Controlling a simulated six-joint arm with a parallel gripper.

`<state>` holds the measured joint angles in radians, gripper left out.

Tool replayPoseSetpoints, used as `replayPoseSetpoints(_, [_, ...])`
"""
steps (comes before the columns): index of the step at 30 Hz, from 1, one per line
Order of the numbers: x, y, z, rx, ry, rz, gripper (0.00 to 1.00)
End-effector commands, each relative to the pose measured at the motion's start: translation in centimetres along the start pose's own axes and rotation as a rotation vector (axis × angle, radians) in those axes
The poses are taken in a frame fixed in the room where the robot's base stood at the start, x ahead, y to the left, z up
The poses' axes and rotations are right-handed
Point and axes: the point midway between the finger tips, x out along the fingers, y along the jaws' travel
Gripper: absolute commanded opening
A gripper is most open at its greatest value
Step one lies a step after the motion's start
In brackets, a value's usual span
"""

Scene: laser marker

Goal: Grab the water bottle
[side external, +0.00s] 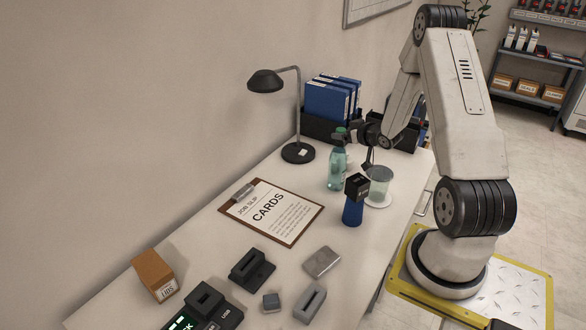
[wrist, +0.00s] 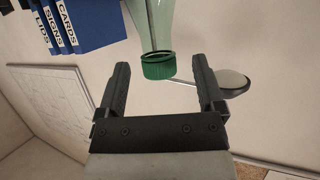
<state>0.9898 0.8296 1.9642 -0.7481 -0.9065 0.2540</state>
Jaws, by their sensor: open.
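The water bottle (side external: 337,172) is clear green with a green cap and stands upright on the desk. In the wrist view its cap (wrist: 158,66) points down the picture and its clear body (wrist: 150,22) runs off the top edge. My gripper (wrist: 161,64) is open, with one finger on each side of the cap and a visible gap to both. In the side view my gripper (side external: 346,134) is at the height of the bottle's top and partly overlaps it, so contact cannot be told there.
A glass (side external: 379,185) on a white coaster and a blue object with a black top (side external: 352,211) stand close to the bottle. A desk lamp (side external: 298,152) and blue binders (side external: 328,101) are behind.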

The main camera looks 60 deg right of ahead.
Motion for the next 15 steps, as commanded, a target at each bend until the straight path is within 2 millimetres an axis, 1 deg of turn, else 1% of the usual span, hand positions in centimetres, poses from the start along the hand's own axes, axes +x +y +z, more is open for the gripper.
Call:
replayPoseSetpoints(9, [3.2, 0.1, 0.1, -0.002, 0.000, -0.001, 0.87])
replayPoseSetpoints(15, [4.2, 0.1, 0.1, 0.000, 0.001, 0.000, 0.87])
